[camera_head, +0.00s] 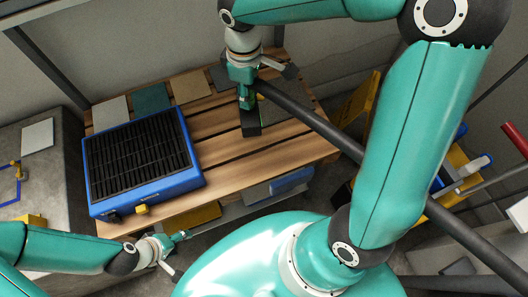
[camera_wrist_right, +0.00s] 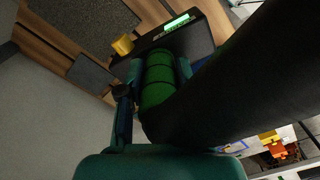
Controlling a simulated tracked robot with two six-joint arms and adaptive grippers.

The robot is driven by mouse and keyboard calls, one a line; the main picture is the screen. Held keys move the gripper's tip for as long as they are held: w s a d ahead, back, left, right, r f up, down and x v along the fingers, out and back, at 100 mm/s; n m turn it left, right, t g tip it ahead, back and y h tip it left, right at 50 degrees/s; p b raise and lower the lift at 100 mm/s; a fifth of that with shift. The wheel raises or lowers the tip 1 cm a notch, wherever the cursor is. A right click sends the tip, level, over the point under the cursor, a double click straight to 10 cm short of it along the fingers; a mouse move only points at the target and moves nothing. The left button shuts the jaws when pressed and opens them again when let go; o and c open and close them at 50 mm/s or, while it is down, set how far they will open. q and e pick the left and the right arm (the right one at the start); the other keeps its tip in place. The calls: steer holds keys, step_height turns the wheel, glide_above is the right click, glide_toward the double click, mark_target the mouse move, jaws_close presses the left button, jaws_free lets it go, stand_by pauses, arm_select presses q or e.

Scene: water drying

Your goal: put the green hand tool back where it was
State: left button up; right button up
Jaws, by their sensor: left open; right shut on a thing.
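The green hand tool (camera_wrist_right: 158,78) has a rounded green body with dark bands. In the right wrist view it sits between the fingers of my right gripper (camera_wrist_right: 160,68), which is shut on it. In the head view my right gripper (camera_head: 246,92) is over the back of the wooden bench, and the tool is mostly hidden by it. A black box (camera_head: 250,122) is just below; it also shows in the right wrist view (camera_wrist_right: 198,42) with a lit green display. I cannot tell whether tool and box touch. My left gripper (camera_head: 178,243) is open and empty near the bench's front edge.
A blue unit with a black slatted top (camera_head: 140,158) fills the bench's left part. Flat plates (camera_head: 151,98) lie along the back. A thick dark bar (camera_head: 320,125) crosses from the right gripper area to the lower right. Bare slats of the wooden bench (camera_head: 235,165) are clear.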

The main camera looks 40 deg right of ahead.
steer(key=s+r+n, duration=0.2)
steer(key=s, duration=0.1)
steer(key=shift+d+b, duration=0.3)
steer(key=shift+d, duration=0.1)
steer(key=shift+n, duration=0.5)
steer(key=shift+s+d+f+b, duration=0.15)
steer(key=shift+f+b, duration=0.8)
steer(key=shift+f, duration=3.9)
steer(key=shift+s+a+f+b, duration=0.15)
steer(key=shift+f+b, duration=0.75)
steer(key=shift+f, duration=3.9)
steer(key=shift+d, duration=0.1)
steer(key=shift+f, duration=0.15)
steer(key=o, duration=1.1)
